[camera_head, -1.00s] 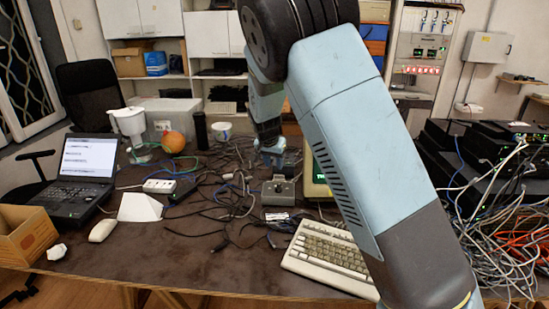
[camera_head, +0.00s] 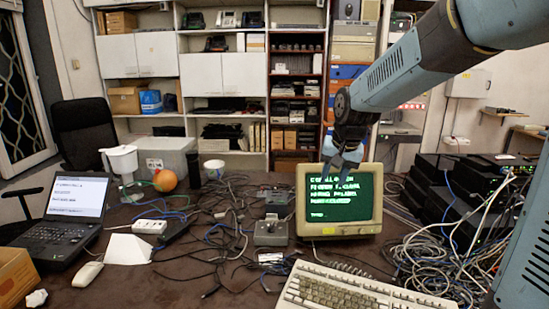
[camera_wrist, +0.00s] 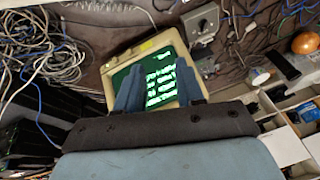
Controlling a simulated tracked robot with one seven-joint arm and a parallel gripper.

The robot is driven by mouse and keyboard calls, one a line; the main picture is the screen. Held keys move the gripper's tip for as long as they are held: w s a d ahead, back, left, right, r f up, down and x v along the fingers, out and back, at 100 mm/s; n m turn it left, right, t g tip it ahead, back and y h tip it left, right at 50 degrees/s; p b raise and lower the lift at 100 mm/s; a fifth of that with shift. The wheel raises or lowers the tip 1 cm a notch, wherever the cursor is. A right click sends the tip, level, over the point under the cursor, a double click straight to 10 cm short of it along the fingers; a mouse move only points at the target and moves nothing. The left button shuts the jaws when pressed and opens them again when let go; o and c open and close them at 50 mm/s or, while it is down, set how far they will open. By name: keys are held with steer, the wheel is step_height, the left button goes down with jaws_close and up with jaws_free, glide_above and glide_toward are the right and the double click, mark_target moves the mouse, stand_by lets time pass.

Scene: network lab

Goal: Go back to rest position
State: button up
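My gripper (camera_head: 347,160) hangs from the raised arm near the top edge of the beige monitor (camera_head: 340,228) in the head view. Nothing is held between the fingers. My arm reaches in from the right side of the head view.
A keyboard (camera_head: 350,293) lies in front of the monitor, and a grey switch box (camera_head: 271,233) to its left. Tangled cables and black network units (camera_head: 440,190) fill the right. A laptop (camera_head: 70,215), white jug (camera_head: 122,165) and orange ball (camera_head: 165,180) stand left. Shelves line the back.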

steer(key=s+d+r+n+t, duration=0.1)
steer(key=s+d, duration=0.3)
steer(key=s, duration=0.8)
steer(key=s+d+r+n+h, duration=0.1)
steer(key=s+d+r, duration=0.2)
steer(key=s, duration=0.9)
steer(key=shift+s+d+r+n+t, duration=0.2)
steer(key=shift+d+n+t, duration=0.1)
steer(key=shift+d+t, duration=0.15)
